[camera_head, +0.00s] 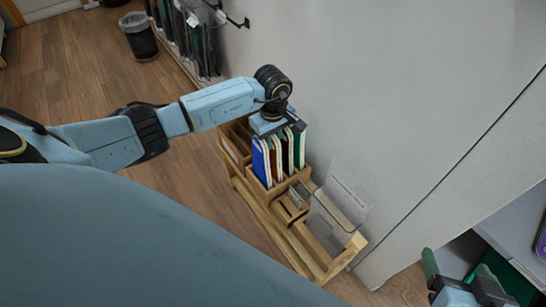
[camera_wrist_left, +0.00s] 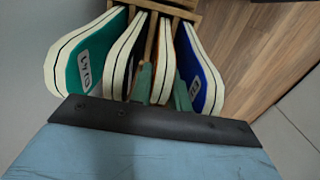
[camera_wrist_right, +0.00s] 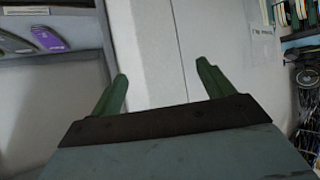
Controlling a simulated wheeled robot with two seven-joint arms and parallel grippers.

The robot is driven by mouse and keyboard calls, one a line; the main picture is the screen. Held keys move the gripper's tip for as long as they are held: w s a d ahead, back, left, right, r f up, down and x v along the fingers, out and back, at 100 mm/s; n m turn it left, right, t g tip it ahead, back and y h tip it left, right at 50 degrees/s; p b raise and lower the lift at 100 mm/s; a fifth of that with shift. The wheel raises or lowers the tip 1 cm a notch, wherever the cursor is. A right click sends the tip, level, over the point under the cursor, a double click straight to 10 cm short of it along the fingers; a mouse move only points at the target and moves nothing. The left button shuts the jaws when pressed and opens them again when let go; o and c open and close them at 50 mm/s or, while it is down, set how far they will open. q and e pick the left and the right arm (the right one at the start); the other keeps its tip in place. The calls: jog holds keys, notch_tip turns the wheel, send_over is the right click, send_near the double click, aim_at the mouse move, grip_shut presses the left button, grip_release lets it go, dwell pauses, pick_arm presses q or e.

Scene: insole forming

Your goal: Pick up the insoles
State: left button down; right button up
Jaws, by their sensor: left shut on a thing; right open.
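Several insoles stand on edge in a wooden rack (camera_head: 255,185) by the wall. A blue insole (camera_head: 260,163) is at the near left, and it also shows in the left wrist view (camera_wrist_left: 208,75). A green insole (camera_wrist_left: 85,62) marked with a label is at the other end. My left gripper (camera_head: 278,128) reaches down from above the rack; its green fingers (camera_wrist_left: 163,88) are shut on a thin, pale-edged insole (camera_wrist_left: 163,60) in the middle of the row, partly hidden by the fingers. My right gripper (camera_head: 457,268) is open and empty, away from the rack, as the right wrist view (camera_wrist_right: 163,85) shows.
The rack's front compartments hold a clear sheet (camera_head: 335,205) standing upright. The wall (camera_head: 400,100) is close behind the rack. A shelf with a purple item (camera_wrist_right: 47,38) is near my right gripper. A bin (camera_head: 139,38) stands far back; the wooden floor (camera_head: 80,65) is open.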

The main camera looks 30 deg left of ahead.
pick_arm(q)
jog(key=shift+r, duration=0.1)
jog(key=shift+r, duration=0.15)
notch_tip(320, 180, up, 8)
jog(key=p, duration=0.3)
jog(key=shift+r+p, duration=0.35)
jog(key=shift+r, duration=0.4)
pick_arm(e)
jog(key=s+d+f+g+h, duration=0.2)
jog(key=s+d+f+g, duration=0.3)
jog(key=s+f+g, duration=0.3)
jog(key=shift+s+m, duration=0.3)
jog(key=shift+s, duration=0.75)
